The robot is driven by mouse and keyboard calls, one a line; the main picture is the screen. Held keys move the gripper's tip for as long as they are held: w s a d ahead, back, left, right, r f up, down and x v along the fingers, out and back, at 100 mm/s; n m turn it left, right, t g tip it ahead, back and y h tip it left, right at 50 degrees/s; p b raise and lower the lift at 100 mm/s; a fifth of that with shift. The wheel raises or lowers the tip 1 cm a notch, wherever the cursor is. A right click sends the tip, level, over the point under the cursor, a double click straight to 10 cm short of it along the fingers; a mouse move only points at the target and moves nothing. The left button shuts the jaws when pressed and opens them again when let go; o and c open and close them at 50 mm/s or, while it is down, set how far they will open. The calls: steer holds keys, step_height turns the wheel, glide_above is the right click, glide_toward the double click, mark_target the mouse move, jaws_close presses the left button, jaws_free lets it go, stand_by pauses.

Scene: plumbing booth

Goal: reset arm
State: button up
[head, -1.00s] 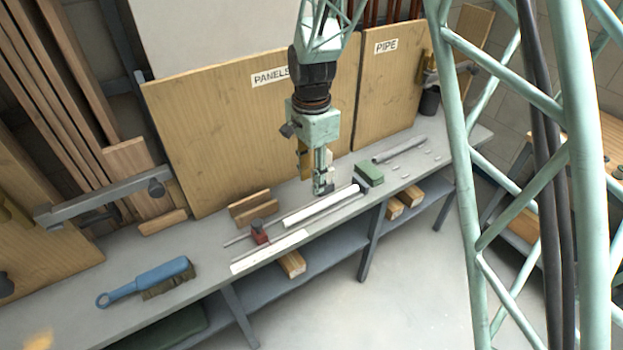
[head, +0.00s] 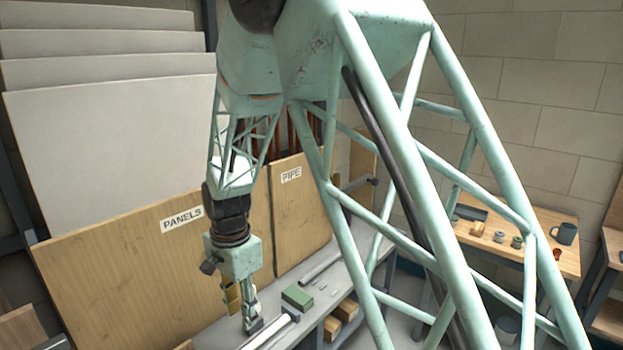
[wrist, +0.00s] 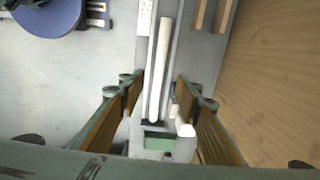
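My gripper (head: 253,322) hangs pointing down over the bench, to the left of a small green block (head: 297,299). In the wrist view my gripper (wrist: 157,88) has its two fingers wide apart and nothing held between them. A white pipe (wrist: 160,72) lies on the bench below, seen through the gap. The pipe's near end (head: 287,320) shows beside the gripper in the head view. The green block also shows in the wrist view (wrist: 158,142). The gap between fingertips and bench is hard to judge.
The panels board (head: 130,245) and pipe board (head: 300,215) stand close behind the gripper. A grey bar (head: 320,268) lies on the bench (head: 325,290).

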steer(key=w+d+r+t, duration=0.2)
steer(key=w+d+r, duration=0.1)
steer(key=d+r, duration=1.05)
steer(key=s+d+r+n+t, duration=0.1)
steer(key=s+d+r, duration=0.5)
steer(key=d+r, duration=0.55)
steer(key=s+d+r+n, duration=0.25)
steer(key=s+d, duration=0.25)
steer(key=s, duration=0.3)
steer(key=s+d+r+n, duration=0.1)
steer(key=s+d+r, duration=0.35)
steer(key=s, duration=0.25)
steer(key=s+d+f+n, duration=0.1)
steer(key=s+d, duration=0.2)
steer(key=s, duration=0.5)
steer(key=s+d+f+n, duration=0.1)
steer(key=s+d+n, duration=0.1)
steer(key=s, duration=0.7)
steer(key=shift+s+d+t, duration=0.25)
steer(key=shift+d+t, duration=0.05)
steer(key=shift+d, duration=0.2)
